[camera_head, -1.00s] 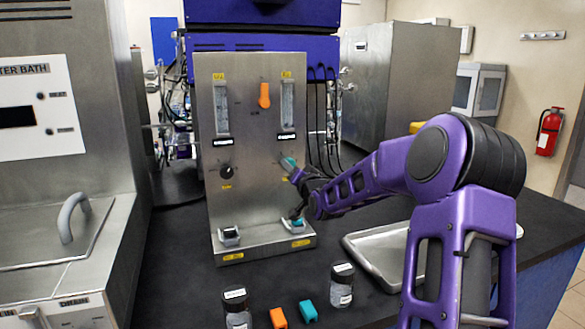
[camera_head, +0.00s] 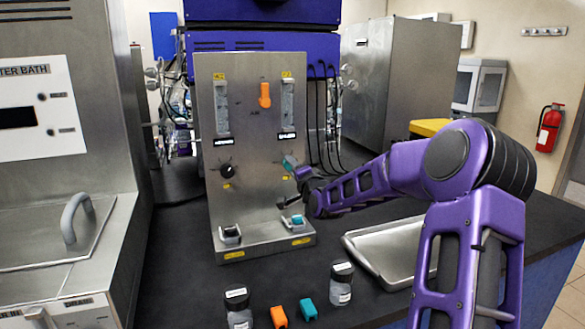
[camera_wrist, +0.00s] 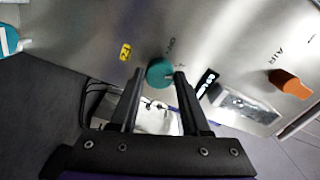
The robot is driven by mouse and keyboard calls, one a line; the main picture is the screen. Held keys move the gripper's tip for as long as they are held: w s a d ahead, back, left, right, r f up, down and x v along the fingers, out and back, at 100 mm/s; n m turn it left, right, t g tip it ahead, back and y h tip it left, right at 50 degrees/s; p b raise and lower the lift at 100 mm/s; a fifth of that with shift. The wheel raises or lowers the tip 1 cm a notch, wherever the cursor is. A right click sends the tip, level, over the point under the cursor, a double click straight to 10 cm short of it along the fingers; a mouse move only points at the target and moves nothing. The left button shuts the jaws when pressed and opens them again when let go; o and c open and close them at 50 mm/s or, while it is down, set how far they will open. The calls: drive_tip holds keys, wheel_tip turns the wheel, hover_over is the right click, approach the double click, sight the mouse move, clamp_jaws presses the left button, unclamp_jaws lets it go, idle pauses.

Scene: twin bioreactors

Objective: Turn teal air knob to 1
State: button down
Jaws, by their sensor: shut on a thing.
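The round teal knob (camera_wrist: 160,71) is on the steel panel in the wrist view, with dark lettering beside it. My gripper (camera_wrist: 159,75) has its two black fingers on either side of this knob and is shut on it. In the head view, the teal knob (camera_head: 289,162) is at the panel's right side, below a flow tube, partly hidden by my gripper (camera_head: 295,172). The knob's exact setting is too small to read.
An orange knob (camera_head: 265,95) is higher on the panel (camera_head: 250,190), a black knob (camera_head: 227,171) at left. Teal (camera_head: 297,221) and black (camera_head: 230,235) pieces sit at its base. Jars (camera_head: 342,285), small blocks (camera_head: 308,310) and a metal tray (camera_head: 385,255) are on the bench.

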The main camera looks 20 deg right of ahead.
idle(0.4)
drive_tip(key=shift+c, duration=1.9)
unclamp_jaws()
drive_tip(key=shift+s, duration=0.1)
drive_tip(key=s+p, duration=0.2)
drive_tip(key=s, duration=1.5)
drive_tip(key=shift+s, duration=0.15)
drive_tip(key=shift+f, duration=0.1)
